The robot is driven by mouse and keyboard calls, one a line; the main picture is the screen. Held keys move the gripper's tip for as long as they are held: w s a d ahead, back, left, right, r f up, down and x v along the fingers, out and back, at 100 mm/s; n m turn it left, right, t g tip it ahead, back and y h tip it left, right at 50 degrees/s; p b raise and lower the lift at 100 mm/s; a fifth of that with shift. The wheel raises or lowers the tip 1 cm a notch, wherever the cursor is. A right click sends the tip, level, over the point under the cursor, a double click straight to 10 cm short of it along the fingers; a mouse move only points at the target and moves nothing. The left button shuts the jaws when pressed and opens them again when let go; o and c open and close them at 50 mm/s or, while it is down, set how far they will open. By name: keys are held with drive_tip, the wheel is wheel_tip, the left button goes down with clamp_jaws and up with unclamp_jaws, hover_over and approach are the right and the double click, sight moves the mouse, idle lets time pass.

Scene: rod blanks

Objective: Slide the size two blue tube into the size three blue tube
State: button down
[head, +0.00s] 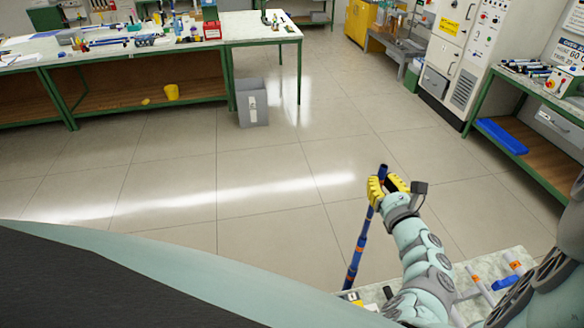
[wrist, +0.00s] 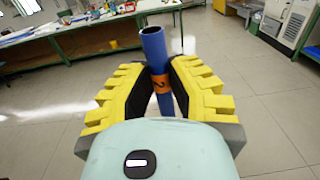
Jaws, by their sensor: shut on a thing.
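My gripper (head: 384,186) has yellow ribbed fingers and is shut on a blue tube (wrist: 153,45) with an orange band. The band carries a dark mark that looks like a 2. In the wrist view the tube's open upper end stands above the fingers, slightly tilted. In the head view a blue length (head: 357,255) with another orange band runs on below my gripper, slanting down to the left. Whether this is one tube or a thinner tube in or against a wider one, I cannot tell. I cannot make out the size three tube for sure.
A pale surface (head: 400,290) at the bottom holds grey posts with orange bands and a blue piece (head: 505,282). A cluttered green-framed bench (head: 130,55) stands at the back left, with a grey bin (head: 252,110) beside it. The floor between is clear.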

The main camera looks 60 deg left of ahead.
wheel_tip(320, 180, down, 9)
drive_tip(key=b, duration=0.8)
drive_tip(key=shift+f, duration=0.2)
idle(2.5)
drive_tip(key=c, duration=0.9)
unclamp_jaws()
drive_tip(key=shift+r, duration=0.1)
drive_tip(key=shift+c, duration=0.2)
drive_tip(key=shift+d, duration=0.1)
drive_tip(key=v, duration=1.2)
